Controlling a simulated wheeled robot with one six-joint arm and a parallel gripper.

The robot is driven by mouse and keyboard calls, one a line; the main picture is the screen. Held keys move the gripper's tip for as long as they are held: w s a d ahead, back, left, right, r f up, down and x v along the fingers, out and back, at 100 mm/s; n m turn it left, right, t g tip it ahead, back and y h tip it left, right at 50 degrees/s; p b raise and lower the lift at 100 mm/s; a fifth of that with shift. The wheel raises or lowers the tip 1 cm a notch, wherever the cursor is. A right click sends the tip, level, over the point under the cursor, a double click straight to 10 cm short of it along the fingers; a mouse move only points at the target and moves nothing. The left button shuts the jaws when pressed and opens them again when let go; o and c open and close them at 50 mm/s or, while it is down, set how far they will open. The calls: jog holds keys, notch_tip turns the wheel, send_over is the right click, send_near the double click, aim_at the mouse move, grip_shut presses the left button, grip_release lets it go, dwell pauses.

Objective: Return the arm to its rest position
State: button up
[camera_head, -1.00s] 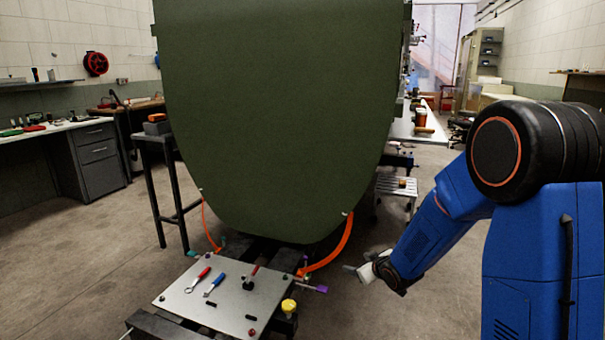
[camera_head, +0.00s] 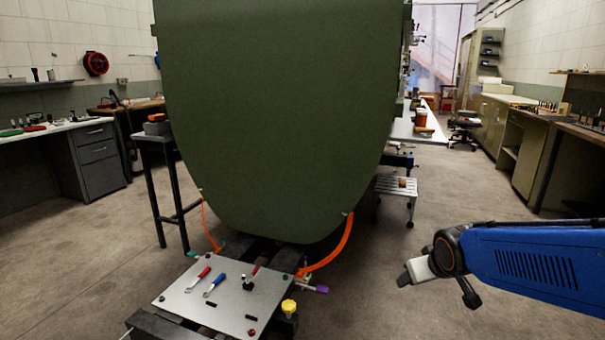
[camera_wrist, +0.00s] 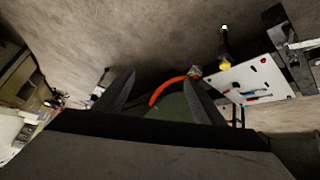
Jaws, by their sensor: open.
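My blue arm (camera_head: 530,262) reaches in from the right edge in the head view. It lies nearly level, with my gripper (camera_head: 402,281) at its left end, above the floor and to the right of the metal plate. In the wrist view the two dark fingers of my gripper (camera_wrist: 158,95) stand well apart with nothing between them. The gripper is open and empty. The rest of the arm towards its base is outside the head view.
A large dark green fuselage panel (camera_head: 275,110) stands ahead. A metal plate (camera_head: 225,305) with tools (camera_head: 213,285) sits low in front of it. Orange straps (camera_head: 332,250) hang from the panel. A small step stool (camera_head: 398,186) stands to its right. Floor around my gripper is clear.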

jog(key=s+r+m+g, duration=0.2)
jog(key=s, duration=2)
jog(key=shift+a+g+y, duration=0.2)
jog(key=shift+g+y, duration=0.1)
jog(key=shift+g, duration=0.1)
